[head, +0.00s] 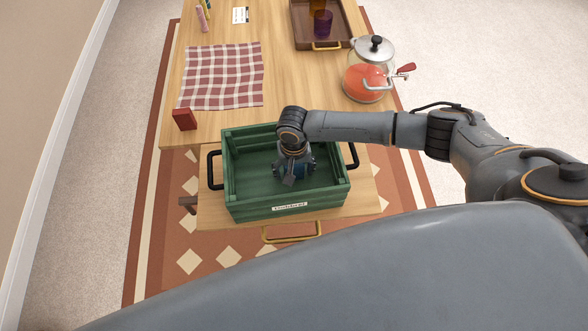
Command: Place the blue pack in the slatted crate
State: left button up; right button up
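The green slatted crate (235,183) has black handles at its sides and a small white label on its front. My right gripper (291,181) points down inside the crate, right of its middle. A small dark blue patch (307,168) shows beside the fingers, mostly hidden by the gripper. It may be the blue pack, but I cannot tell for sure. I cannot see whether the fingers are open or shut, or whether they hold it. No blue pack shows clearly elsewhere. The left half of the crate floor looks empty. My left gripper is out of view.
The crate stands on a low wooden surface (365,200) with a brass handle (291,235) in front. On the table (290,85) are a red box (184,119), a checked cloth (222,75), a glass jar of orange-red contents (366,83) and a brown tray (338,22) holding a purple cup (323,23).

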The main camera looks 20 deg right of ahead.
jog(key=shift+r, duration=0.1)
notch_tip(320, 180, up, 12)
jog(key=shift+r+b, duration=0.1)
jog(key=shift+b, duration=0.25)
